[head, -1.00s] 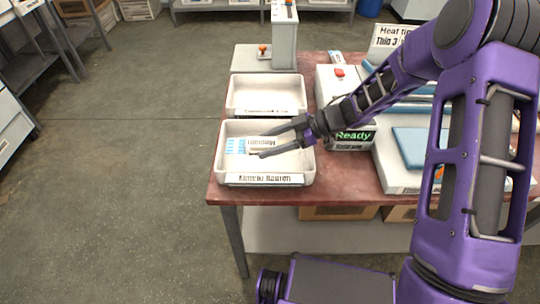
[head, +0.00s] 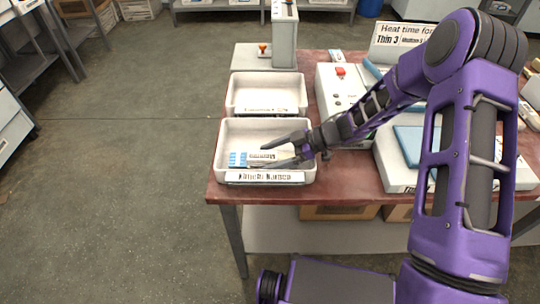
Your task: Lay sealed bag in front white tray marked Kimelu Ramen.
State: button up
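The front white tray (head: 222,150) stands at the near left corner of the red-brown table, with a label on its front wall that reads roughly Kimelu Ramen. The sealed bag (head: 238,159) is pale with a blue patterned end and printed text. It lies flat within the tray's outline, between the two dark fingers of my gripper (head: 268,156). The fingers are spread to about the bag's width, one along each long side, and partly cover it. I cannot tell whether the bag touches the tray floor.
A second white tray (head: 232,95) stands directly behind. A grey-white machine with a red button (head: 340,71) is just right of the trays, under my arm. A pale blue pad on a white unit (head: 400,178) lies further right. Open floor (head: 120,180) is at left.

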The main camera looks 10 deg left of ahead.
jog(key=shift+o, duration=0.3)
jog(key=shift+r, duration=0.1)
jog(key=shift+d+r, duration=0.1)
jog(key=shift+r, duration=0.1)
jog(key=p+v, duration=0.1)
jog(key=v, duration=1)
jog(key=shift+w+d+r, duration=0.1)
jog(key=shift+w+d, duration=0.05)
jog(key=shift+d, duration=0.25)
